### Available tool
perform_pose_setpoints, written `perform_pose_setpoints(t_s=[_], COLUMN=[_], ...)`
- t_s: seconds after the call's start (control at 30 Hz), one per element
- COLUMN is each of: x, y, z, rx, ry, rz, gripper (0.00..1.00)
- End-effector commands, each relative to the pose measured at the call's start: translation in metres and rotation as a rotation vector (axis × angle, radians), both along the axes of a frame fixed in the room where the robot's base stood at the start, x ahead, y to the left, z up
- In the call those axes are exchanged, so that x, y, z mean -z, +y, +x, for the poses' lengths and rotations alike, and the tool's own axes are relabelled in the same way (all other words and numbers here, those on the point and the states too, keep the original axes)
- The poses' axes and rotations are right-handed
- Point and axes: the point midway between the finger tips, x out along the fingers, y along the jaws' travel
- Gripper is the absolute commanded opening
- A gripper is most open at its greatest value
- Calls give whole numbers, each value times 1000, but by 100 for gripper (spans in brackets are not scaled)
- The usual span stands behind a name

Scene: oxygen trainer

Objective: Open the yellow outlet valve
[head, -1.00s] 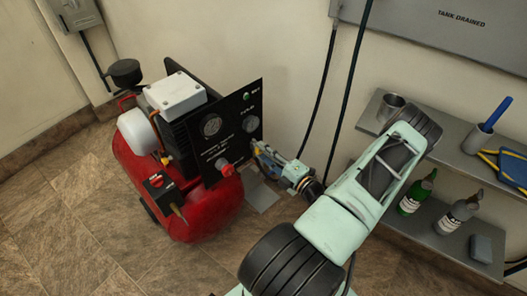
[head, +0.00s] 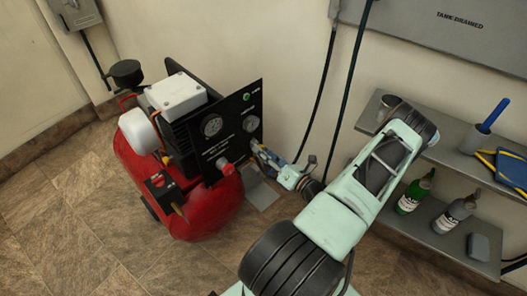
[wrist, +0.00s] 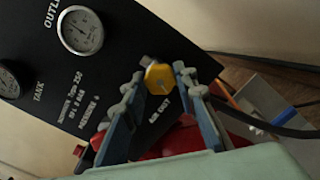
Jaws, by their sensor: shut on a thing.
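The yellow outlet valve (wrist: 159,79) is a small knob on the black panel (head: 232,130) of the red compressor. In the wrist view it sits between the two blue fingers of my gripper (wrist: 160,82), which is shut on it. The label "AIR OUT" shows just below the knob. In the head view my gripper (head: 264,158) reaches the right edge of the panel, and its fingers hide the knob there.
The red tank (head: 205,212) stands below the panel. A red button (head: 226,168) is on the panel left of my gripper. Gauges sit above. Shelves with bottles (head: 415,192) are on the right. Floor at the left is free.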

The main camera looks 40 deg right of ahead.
Motion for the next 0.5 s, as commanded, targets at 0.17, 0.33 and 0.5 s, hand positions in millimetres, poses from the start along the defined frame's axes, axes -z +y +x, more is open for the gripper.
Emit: perform_pose_setpoints(t_s=[0.17,0.33,0.5], x=[0,0,0], y=[0,0,0], z=[-1,-1,-1], rx=[1,1,1], ry=[-10,-20,-27], rz=[-155,-279,-370], gripper=[2,2,2])
